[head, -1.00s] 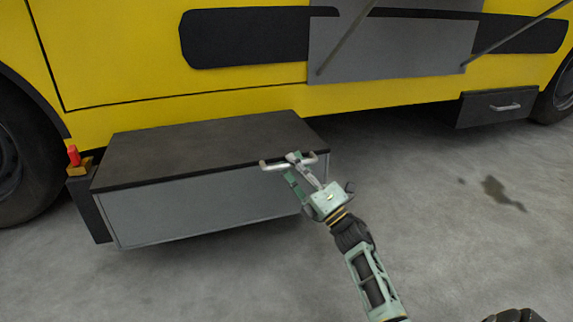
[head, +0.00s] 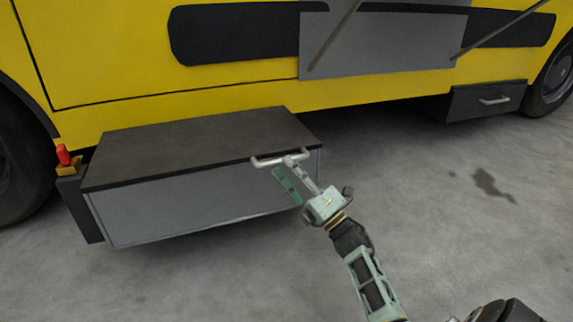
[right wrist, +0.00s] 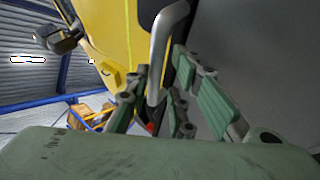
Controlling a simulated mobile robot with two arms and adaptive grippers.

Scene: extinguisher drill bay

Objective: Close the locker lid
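The locker (head: 215,195) is a grey box under the yellow truck's side, with a flat dark lid (head: 200,145) on top. The lid looks level and rests along the box's upper edge; I see no gap there. A pale bar handle (head: 266,162) sits at its front right corner. My right gripper (head: 289,174) is at this handle, with its green fingers spread. In the right wrist view the handle (right wrist: 160,50) comes down between the open fingers of the right gripper (right wrist: 165,105); whether they touch it is unclear. My left gripper is out of view.
A red-tipped post (head: 63,154) stands at the locker's left end. A black drawer box (head: 487,101) with a handle hangs under the truck (head: 110,60) at right. A grey panel (head: 385,45) with struts is above. The concrete floor (head: 440,220) in front is clear.

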